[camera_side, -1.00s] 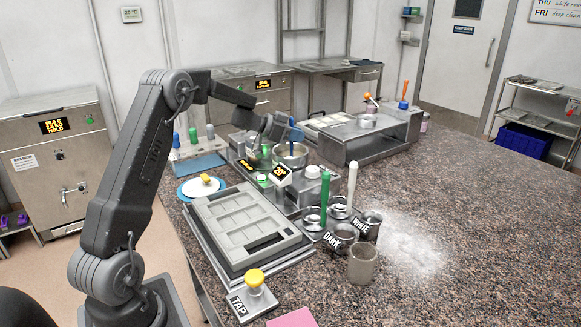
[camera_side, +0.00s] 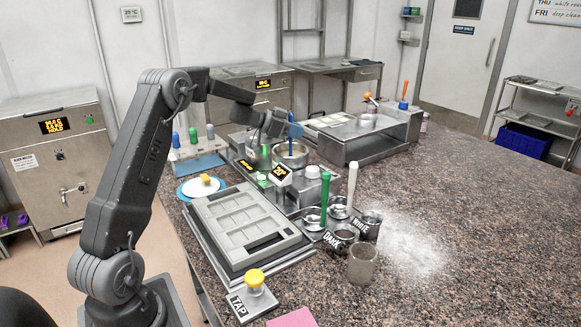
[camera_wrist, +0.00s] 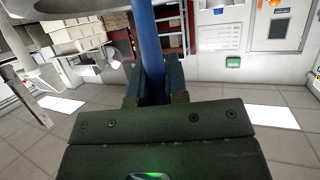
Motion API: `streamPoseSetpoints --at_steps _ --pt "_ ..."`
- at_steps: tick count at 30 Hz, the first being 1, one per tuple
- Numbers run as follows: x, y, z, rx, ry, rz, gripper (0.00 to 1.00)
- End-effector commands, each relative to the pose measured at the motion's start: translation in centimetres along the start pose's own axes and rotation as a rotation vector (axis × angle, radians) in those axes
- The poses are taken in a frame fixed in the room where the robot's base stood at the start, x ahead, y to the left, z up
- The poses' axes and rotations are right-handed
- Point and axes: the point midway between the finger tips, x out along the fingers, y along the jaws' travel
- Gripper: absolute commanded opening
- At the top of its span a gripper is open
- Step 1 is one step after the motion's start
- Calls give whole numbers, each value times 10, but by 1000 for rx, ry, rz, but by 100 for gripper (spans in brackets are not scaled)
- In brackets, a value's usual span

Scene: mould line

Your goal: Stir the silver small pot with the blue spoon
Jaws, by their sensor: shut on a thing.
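My gripper (camera_side: 288,128) is shut on the blue spoon (camera_side: 291,140), which stands roughly upright. In the wrist view, the blue handle (camera_wrist: 148,45) runs up between my gripper's fingers (camera_wrist: 153,88). The spoon's lower end goes down into the silver small pot (camera_side: 291,160), on the metal unit with a yellow-lettered display. The spoon's tip is hidden inside the pot. A second metal pot (camera_side: 257,160) sits just left of it, partly behind my wrist.
A grey mould (camera_side: 240,222) lies in front. Dark and white cups (camera_side: 342,236) with green and cream spatulas (camera_side: 325,195) stand at the right front. A long metal machine (camera_side: 365,140) stands behind. The granite counter is clear at right.

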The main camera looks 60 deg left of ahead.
Motion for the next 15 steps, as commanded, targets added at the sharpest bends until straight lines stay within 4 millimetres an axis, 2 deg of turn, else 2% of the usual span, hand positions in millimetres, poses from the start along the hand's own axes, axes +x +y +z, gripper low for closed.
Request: streamPoseSetpoints --at_steps 15 --pt "-12 0 -29 2 1 0 0"
